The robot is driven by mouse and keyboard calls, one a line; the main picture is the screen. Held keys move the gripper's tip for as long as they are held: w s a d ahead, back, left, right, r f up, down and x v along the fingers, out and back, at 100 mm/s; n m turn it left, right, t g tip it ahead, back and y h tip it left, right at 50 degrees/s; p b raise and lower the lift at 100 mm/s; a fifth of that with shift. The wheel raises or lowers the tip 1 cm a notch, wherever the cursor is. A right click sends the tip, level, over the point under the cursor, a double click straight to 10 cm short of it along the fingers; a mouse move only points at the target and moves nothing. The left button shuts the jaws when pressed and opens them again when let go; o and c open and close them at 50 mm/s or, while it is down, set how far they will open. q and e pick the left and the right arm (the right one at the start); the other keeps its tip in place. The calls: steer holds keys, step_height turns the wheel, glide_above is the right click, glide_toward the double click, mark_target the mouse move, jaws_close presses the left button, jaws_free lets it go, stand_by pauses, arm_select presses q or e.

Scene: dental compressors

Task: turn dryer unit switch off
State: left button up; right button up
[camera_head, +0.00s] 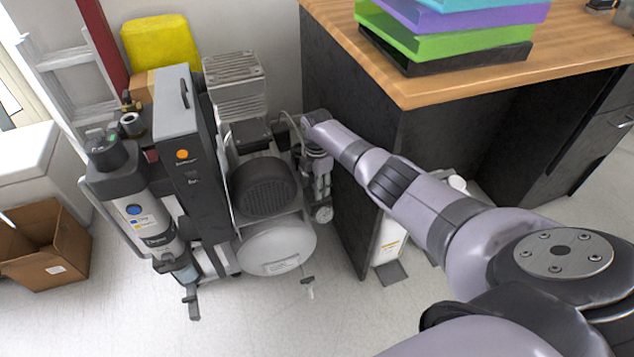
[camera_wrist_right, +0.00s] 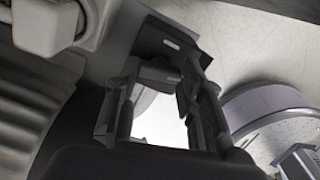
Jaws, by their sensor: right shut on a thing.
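The tall dark dryer unit (camera_head: 188,150) stands upright on the floor at the left, with a round orange button (camera_head: 182,154) near the top of its front. A small dark switch-like part (camera_head: 192,176) sits below the button. My right gripper (camera_head: 320,190) points down at the compressor's right side, apart from the button. It is shut on a dark grey part at the compressor; the contact is partly hidden. In the right wrist view, its two fingers (camera_wrist_right: 160,112) frame a grey part and a bright patch, near a dark box (camera_wrist_right: 168,45). My left gripper is out of view.
A compressor motor (camera_head: 263,187) and a pale round tank (camera_head: 277,248) stand between the dryer unit and my right arm. A wooden-topped desk (camera_head: 450,85) with dark sides is close on the right. An open cardboard box (camera_head: 45,245) is at far left. Floor in front is clear.

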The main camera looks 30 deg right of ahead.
steer(key=shift+m, duration=0.4)
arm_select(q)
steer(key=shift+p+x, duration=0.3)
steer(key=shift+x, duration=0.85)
arm_select(e)
steer(key=shift+m, duration=1)
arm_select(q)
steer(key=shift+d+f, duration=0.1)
arm_select(e)
steer(key=o, duration=1.1)
steer(key=shift+o, duration=0.2)
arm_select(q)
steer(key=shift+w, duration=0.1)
arm_select(e)
step_height(320, 180, up, 12)
